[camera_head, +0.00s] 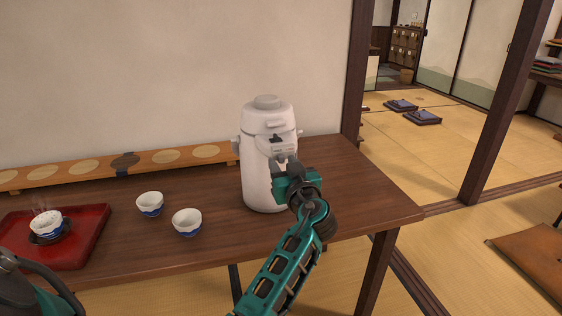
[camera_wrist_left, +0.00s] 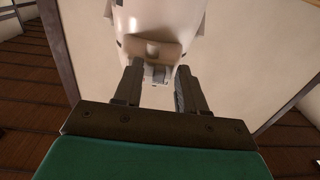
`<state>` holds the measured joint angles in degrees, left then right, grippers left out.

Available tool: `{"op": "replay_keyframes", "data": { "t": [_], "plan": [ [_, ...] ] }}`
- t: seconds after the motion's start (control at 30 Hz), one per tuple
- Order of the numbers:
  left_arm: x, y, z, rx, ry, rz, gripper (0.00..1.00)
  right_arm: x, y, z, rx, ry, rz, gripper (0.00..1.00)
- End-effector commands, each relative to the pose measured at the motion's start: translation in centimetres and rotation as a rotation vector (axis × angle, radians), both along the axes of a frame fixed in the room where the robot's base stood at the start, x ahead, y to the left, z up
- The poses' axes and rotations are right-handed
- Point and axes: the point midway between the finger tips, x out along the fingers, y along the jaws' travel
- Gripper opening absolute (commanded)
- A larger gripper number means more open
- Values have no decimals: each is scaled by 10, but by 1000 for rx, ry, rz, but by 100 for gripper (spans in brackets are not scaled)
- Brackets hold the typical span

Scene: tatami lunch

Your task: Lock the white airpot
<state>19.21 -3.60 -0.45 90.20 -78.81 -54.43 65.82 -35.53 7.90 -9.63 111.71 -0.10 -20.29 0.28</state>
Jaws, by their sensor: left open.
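The white airpot (camera_head: 256,184) stands upright near the right end of the dark wooden table (camera_head: 350,190). Its lid has a round top, and a small dark part (camera_head: 275,138) shows on the upper front. My left gripper (camera_head: 284,163) is at the airpot's upper front, below that dark part. In the left wrist view the gripper (camera_wrist_left: 157,75) is open, with its two fingers apart and the airpot (camera_wrist_left: 170,22) just ahead. A small pale piece shows between the fingertips; I cannot tell whether they touch it. My right gripper is not in view.
Two white-and-blue cups (camera_head: 187,222) stand left of the airpot. A red tray (camera_head: 85,245) with a steaming cup (camera_head: 46,222) is further left. A long wooden board with pale ovals (camera_head: 165,157) lies along the wall. The table's right end is clear.

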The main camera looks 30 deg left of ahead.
Motion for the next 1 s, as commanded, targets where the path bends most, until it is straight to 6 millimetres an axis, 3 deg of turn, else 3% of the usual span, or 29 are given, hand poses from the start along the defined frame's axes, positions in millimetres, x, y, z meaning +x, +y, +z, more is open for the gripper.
{"op": "replay_keyframes", "data": {
  "t": [0.4,0.8,1.0],
  "plan": [
    [0,-1,0,-1,1,0,40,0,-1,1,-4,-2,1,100],
    [0,-1,0,0,0,0,2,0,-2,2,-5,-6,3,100],
    [0,-1,0,-1,-1,0,0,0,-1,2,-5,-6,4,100]
  ]
}}
